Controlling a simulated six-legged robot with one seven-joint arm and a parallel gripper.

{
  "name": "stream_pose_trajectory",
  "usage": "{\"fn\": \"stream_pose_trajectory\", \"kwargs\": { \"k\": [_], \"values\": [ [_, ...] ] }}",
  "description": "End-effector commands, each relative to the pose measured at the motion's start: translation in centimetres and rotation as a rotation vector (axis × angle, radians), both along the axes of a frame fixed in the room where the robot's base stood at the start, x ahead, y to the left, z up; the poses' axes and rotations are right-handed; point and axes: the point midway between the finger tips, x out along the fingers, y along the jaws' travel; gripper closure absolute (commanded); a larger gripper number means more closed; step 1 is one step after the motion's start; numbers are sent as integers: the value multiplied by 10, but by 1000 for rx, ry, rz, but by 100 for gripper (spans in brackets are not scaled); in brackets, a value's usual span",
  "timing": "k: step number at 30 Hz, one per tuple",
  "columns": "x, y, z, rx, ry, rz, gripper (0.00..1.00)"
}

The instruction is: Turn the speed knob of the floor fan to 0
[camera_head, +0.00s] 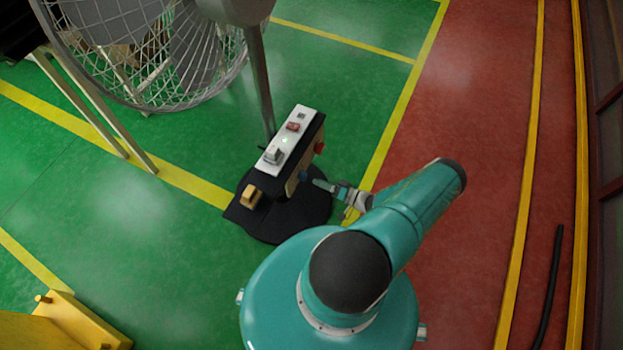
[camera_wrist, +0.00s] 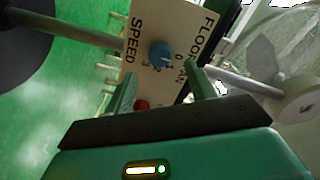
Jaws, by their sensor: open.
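The floor fan's control box (camera_head: 300,135) stands on a dark round base, with its white top facing up. Its cream side panel (camera_wrist: 185,25) is lettered FLOOR FAN and SPEED in the wrist view. The blue speed knob (camera_wrist: 160,54) is on this panel, with 0, 1, 2 and 3 printed around it; its exact pointing is too small to read surely. It also shows as a small blue spot in the head view (camera_head: 303,176). My gripper (camera_wrist: 161,80) is open and empty, its fingers short of the knob and on either side of it. It also shows beside the box (camera_head: 322,184).
The caged fan head (camera_head: 150,50) is at upper left, with a grey pole (camera_head: 260,80) behind the box. A red knob (camera_wrist: 141,104) is low on the panel. A yellow block (camera_head: 250,196) juts out left of the box.

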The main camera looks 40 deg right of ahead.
Motion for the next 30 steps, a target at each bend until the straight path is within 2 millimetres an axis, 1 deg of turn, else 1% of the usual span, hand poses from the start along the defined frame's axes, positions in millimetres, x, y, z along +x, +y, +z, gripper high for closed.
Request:
{"fn": "stream_pose_trajectory", "kwargs": {
  "k": [1,6,9,12,17,30],
  "values": [
    [-12,-5,0,-2,2,-3,44],
    [-46,-18,0,-2,2,-2,44],
    [-62,-23,0,-2,2,-2,44],
    [-72,-26,0,-1,0,-1,44],
    [-77,-28,0,-1,0,-1,44],
    [-77,-28,0,-1,1,0,44]
  ]
}}
